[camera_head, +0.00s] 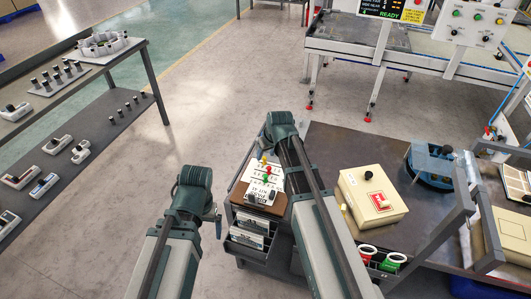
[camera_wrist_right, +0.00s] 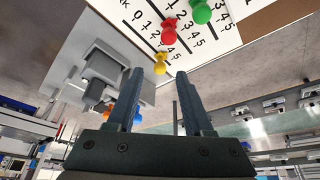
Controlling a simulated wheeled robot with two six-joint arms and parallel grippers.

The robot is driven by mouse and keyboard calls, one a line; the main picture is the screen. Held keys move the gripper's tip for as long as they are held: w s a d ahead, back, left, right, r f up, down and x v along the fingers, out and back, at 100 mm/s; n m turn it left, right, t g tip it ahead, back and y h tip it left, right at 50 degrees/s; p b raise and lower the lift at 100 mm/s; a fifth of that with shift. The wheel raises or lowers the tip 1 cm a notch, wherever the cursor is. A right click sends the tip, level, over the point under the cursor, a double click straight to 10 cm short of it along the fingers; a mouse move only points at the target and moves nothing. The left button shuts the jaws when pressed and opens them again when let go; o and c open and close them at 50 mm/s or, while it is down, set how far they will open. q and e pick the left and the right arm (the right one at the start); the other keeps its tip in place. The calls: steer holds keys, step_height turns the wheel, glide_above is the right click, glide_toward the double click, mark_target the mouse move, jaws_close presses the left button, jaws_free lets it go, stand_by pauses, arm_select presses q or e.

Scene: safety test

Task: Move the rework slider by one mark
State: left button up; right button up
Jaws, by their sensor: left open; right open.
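A white slider board (camera_head: 264,181) with printed number scales lies on a brown base, left of my right arm. It carries yellow, red and green knobs. In the right wrist view the board (camera_wrist_right: 230,32) shows the yellow knob (camera_wrist_right: 160,64) on the row whose label ends in "k", near the red knob (camera_wrist_right: 169,32) and green knob (camera_wrist_right: 201,12). The label's start is cut off. My right gripper (camera_wrist_right: 158,86) is open and empty, its fingers just below the yellow knob in that picture, apparently apart from it. My left gripper (camera_head: 214,216) is open, left of the board.
A beige box (camera_head: 371,205) with a black knob and red label stands on the dark table (camera_head: 325,140) right of my right arm. Red and green rings (camera_head: 392,260) sit at the front edge. Shelves (camera_head: 110,60) with parts stand at left. Floor between is clear.

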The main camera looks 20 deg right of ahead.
arm_select(q)
step_height(320, 180, up, 11)
steer(key=p, duration=1)
arm_select(e)
steer(key=v, duration=1.2)
steer(key=shift+w, duration=0.1)
